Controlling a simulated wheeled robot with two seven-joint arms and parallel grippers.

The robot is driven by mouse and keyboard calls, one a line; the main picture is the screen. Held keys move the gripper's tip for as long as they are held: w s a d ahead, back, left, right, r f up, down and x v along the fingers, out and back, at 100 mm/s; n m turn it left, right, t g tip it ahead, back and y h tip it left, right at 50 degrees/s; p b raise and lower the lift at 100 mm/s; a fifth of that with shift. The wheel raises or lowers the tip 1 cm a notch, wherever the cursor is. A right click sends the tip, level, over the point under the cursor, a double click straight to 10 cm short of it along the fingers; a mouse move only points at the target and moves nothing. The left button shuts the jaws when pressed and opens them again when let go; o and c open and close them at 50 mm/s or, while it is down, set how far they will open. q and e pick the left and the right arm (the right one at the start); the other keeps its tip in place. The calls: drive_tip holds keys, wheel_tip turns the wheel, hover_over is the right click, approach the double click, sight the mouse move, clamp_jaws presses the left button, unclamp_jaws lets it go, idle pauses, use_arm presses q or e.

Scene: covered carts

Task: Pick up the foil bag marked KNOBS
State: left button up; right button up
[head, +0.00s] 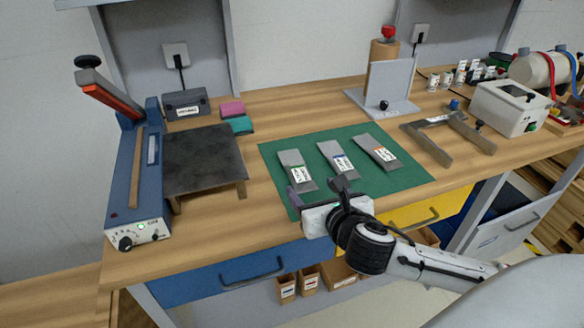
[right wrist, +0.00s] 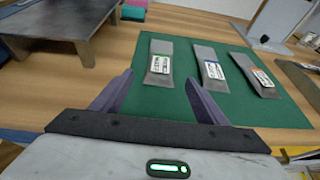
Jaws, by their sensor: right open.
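Three grey foil bags lie flat in a row on a green mat (head: 400,180). The left bag (head: 291,158) has a green-striped label, the middle bag (head: 330,150) a blue-striped one and the right bag (head: 370,144) an orange-striped one. The print is too small to read, so I cannot tell which is marked KNOBS. My right gripper (head: 317,191) is open and empty at the mat's front edge. In the right wrist view its fingers (right wrist: 159,78) point toward the left bag (right wrist: 161,48), which lies ahead of and apart from them. My left gripper is not in view.
A blue sealer (head: 146,190) and a dark raised plate (head: 203,160) stand left of the mat. A grey metal stand (head: 388,85) is behind it, and a grey bracket (head: 447,140) is to its right. The mat around the bags is clear.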

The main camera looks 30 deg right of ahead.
sight(301, 176)
drive_tip(key=x, duration=0.3)
drive_tip(key=shift+d, duration=0.1)
drive_tip(key=shift+r+x, duration=0.15)
drive_tip(key=shift+x, duration=1.25)
drive_tip(key=shift+r+x, duration=0.15)
drive_tip(key=shift+x, duration=1.25)
drive_tip(key=shift+w, duration=0.1)
drive_tip(key=shift+c, duration=0.4)
drive_tip(key=c, duration=1.1)
